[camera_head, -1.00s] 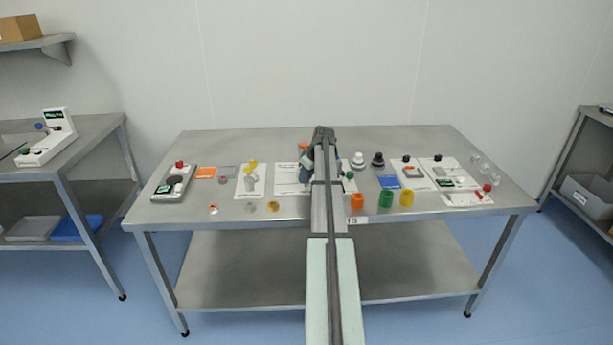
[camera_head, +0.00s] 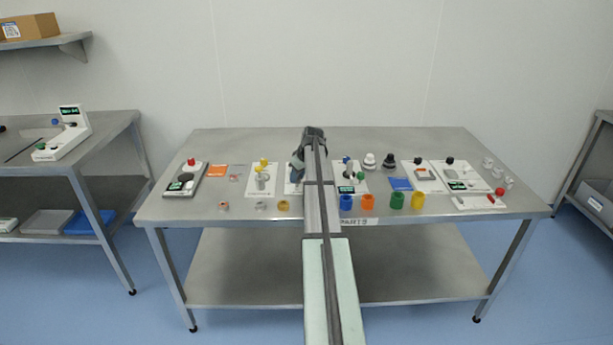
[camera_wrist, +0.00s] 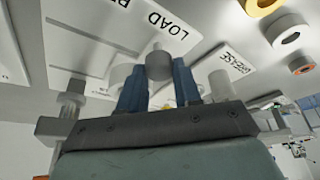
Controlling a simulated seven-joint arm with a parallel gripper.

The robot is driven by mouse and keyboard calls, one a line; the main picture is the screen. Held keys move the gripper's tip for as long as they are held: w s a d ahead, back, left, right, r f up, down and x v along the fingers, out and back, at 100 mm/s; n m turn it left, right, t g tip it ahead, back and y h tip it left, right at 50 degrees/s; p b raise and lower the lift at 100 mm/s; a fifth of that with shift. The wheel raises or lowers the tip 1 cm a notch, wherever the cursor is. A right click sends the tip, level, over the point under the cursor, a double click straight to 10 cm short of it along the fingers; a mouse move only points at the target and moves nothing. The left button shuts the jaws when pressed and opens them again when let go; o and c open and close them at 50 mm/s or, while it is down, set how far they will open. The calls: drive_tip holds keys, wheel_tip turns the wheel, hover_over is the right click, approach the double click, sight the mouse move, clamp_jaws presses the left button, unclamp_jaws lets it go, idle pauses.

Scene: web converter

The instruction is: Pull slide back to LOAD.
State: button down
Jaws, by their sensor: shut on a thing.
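In the wrist view, my gripper (camera_wrist: 160,78) has its two blue fingers around a short grey cylindrical knob (camera_wrist: 159,60), apparently the slide's handle. The knob is beside the printed word LOAD (camera_wrist: 172,26) on a white plate (camera_wrist: 130,48). More of the slide and its track is hidden behind the fingers and gripper body. In the head view, my gripper (camera_head: 297,168) is low over the table, left of my arm, at a white plate (camera_head: 290,187) that my arm partly covers. The knob cannot be made out there.
Left of the gripper stands a white plate with a yellow-topped fixture (camera_head: 262,177). Several loose rings lie near the table's front edge (camera_head: 270,214).

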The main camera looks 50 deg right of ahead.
drive_tip(key=shift+w+a, duration=0.2)
drive_tip(key=shift+a, duration=0.05)
drive_tip(key=c, duration=0.8)
unclamp_jaws()
drive_tip(key=v, duration=1.3)
drive_tip(key=shift+s+r, duration=0.25)
drive_tip(key=shift+r, duration=0.05)
